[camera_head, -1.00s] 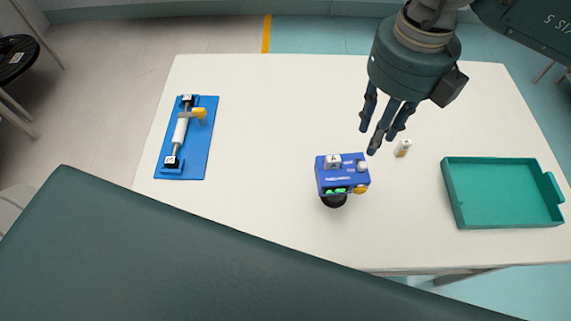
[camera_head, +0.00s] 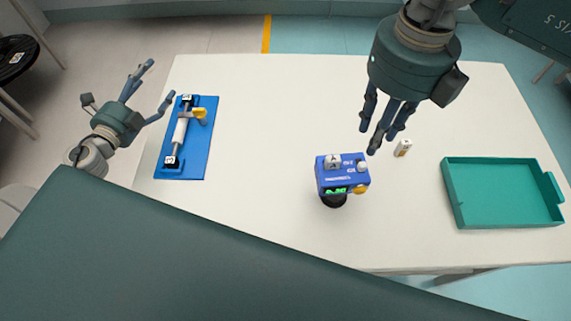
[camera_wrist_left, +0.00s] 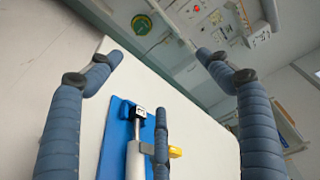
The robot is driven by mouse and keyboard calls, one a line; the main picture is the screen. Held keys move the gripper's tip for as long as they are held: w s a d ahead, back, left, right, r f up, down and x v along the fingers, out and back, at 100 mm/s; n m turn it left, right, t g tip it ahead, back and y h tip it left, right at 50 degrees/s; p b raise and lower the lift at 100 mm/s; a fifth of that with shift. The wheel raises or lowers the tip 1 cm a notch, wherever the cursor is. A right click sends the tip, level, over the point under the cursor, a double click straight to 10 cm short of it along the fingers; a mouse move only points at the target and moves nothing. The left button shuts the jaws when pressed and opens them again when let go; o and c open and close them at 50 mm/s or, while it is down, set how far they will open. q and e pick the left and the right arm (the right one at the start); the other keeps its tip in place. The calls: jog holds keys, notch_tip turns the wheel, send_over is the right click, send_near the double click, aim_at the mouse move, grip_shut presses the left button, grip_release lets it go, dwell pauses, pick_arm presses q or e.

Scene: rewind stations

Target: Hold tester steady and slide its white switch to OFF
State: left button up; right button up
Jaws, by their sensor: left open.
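My right gripper (camera_head: 377,137) hangs above and behind the tester, fingers pointing down and apart, empty. My left gripper (camera_head: 157,82) is open and empty at the table's left edge, far from the tester; its fingers also show in the left wrist view (camera_wrist_left: 164,70).
A blue board (camera_head: 198,157) with a white cylinder and yellow handle lies at the table's left, close to my left gripper. A small white piece (camera_head: 403,147) lies right of my right gripper. A green tray (camera_head: 505,222) is at the right.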

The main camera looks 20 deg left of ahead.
pick_arm(q)
jog(key=w+d+r+m+g+h, duration=0.1)
jog(key=d+r+m+h, duration=0.2)
jog(key=d+m+h, duration=0.9)
jog(key=m+g+h, duration=0.2)
jog(key=m+g, duration=0.8)
jog(key=m, duration=0.8)
send_near(324, 172)
jog(key=w+d+f, duration=0.1)
jog(key=shift+g+y, duration=0.3)
jog(key=x, duration=1.1)
jog(key=c, duration=1.4)
jog(key=shift+o, duration=0.2)
pick_arm(e)
jog(key=c, duration=0.5)
pick_arm(q)
jog(key=shift+r, duration=0.1)
pick_arm(e)
jog(key=s+d+g+h, duration=0.1)
jog(key=s+d+g, duration=0.1)
jog(key=g, duration=0.1)
jog(key=shift+s+m, duration=0.15)
jog(key=shift+m, duration=0.15)
grip_shut()
pick_arm(q)
jog(key=shift+w, duration=0.1)
pick_arm(e)
jog(key=shift+s+d+r, duration=0.1)
jog(key=shift+s+d, duration=0.05)
jog(key=shift+s, duration=0.1)
